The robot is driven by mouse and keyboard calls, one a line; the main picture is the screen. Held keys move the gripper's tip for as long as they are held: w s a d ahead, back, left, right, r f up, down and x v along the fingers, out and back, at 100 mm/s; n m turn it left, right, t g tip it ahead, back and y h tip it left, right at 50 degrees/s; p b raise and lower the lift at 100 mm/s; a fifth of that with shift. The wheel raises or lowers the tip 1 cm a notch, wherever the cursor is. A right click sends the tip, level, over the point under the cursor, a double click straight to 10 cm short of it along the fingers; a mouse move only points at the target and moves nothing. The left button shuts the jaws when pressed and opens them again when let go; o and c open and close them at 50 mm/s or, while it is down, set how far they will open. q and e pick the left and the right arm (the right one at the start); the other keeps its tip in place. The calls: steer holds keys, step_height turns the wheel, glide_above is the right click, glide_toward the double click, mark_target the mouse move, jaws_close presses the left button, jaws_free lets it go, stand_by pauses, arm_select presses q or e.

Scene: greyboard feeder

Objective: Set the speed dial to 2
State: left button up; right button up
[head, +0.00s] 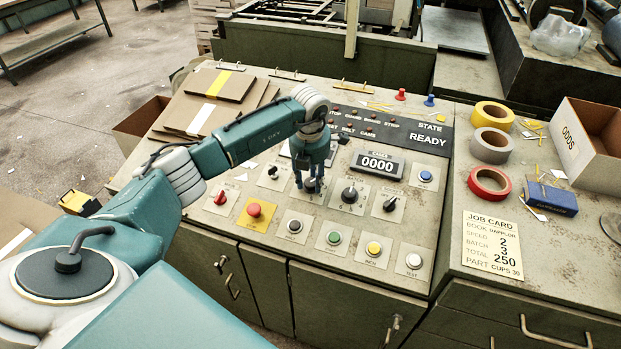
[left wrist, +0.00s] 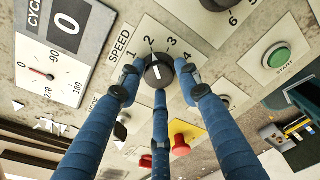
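The speed dial (left wrist: 157,73) is a round black knob with a white mark on a pale plate labelled SPEED, numbered 1 to 4. Its mark runs roughly up and down in the left wrist view, toward the 2 side; I cannot tell the exact setting. My right gripper is not in view.
Close by are the batch dial (head: 349,194), a red mushroom button (head: 254,210) on yellow, a red-handled switch (head: 221,197) and a green start button (head: 334,238). The job card (head: 492,243) reads speed 2. Cardboard sheets (head: 220,84) lie behind my arm.

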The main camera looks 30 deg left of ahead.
arm_select(q)
steer(key=shift+o, duration=0.4)
steer(key=shift+r, duration=0.1)
steer(key=shift+r, duration=0.3)
step_height(320, 180, up, 11)
steer(key=s+d, duration=0.1)
steer(key=shift+s, duration=0.3)
